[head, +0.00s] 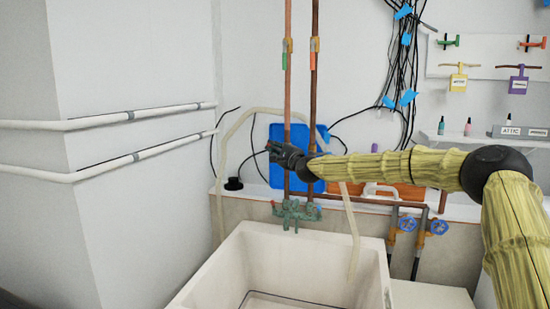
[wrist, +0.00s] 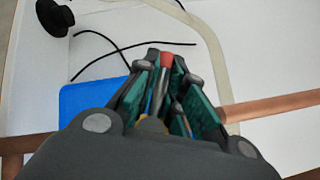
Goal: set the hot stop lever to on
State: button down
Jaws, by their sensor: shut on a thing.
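My gripper (head: 272,150) points left in the head view, in front of the left copper pipe and above the sink. In the wrist view my gripper (wrist: 165,75) has its green-padded fingers closed around a slim metal piece with a red tip (wrist: 167,60). The fingers hide most of this piece, and I cannot tell whether it is the hot stop lever. Higher up, the left pipe carries a green-handled fitting (head: 285,60) and the right pipe an orange-handled one (head: 313,61). No hot or on marking is readable.
A white sink (head: 245,250) with a greenish tap (head: 297,212) lies below. Two vertical copper pipes (head: 314,100) stand beside my gripper. Blue round valves (head: 408,223) are at the right. A blue panel (head: 270,176), a pale hose (head: 219,190) and black cables (head: 405,75) are behind.

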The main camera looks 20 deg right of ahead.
jog(key=shift+b, duration=0.55)
jog(key=c, duration=1.5)
grip_release()
jog(key=shift+r, duration=0.1)
jog(key=v, duration=1.2)
jog(key=shift+f, duration=0.2)
